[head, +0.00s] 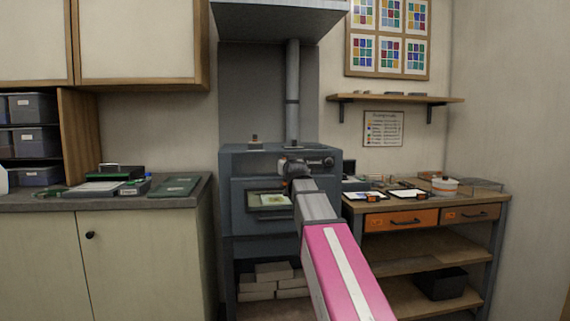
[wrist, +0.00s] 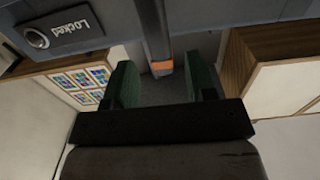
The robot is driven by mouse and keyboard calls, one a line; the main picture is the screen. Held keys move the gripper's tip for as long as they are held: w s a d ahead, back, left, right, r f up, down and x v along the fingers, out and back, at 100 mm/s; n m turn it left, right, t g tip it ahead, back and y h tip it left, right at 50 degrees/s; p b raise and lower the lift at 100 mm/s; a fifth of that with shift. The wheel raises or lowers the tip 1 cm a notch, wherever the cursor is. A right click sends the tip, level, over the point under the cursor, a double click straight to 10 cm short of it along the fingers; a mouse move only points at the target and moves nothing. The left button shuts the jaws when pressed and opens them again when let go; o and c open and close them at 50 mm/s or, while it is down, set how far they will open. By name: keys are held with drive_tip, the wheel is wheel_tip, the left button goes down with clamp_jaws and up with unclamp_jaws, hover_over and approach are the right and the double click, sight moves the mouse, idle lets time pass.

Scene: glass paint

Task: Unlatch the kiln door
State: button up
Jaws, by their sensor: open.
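The kiln (head: 232,165) is a dark grey box standing below a hood in the head view. Its door (head: 238,205) looks closed and has a small lit window. A panel reading "Locked" (wrist: 85,27) with a round knob is on the kiln's upper front. My gripper (head: 294,165) is at the kiln's upper front, left of that panel. In the wrist view, which is turned upside down, my gripper (wrist: 163,85) is open. A grey bar with an orange end (wrist: 163,68), apparently the latch handle, shows between the green finger pads. I cannot tell whether they touch it.
A grey counter (head: 60,204) with trays and tools is left of the kiln. A wooden workbench (head: 490,203) with orange-fronted drawers is close on the right. Bricks (head: 272,272) lie under the kiln. The hood (head: 280,18) hangs above.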

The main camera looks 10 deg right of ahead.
drive_tip(key=w, duration=0.6)
drive_tip(key=shift+w, duration=0.3)
clamp_jaws()
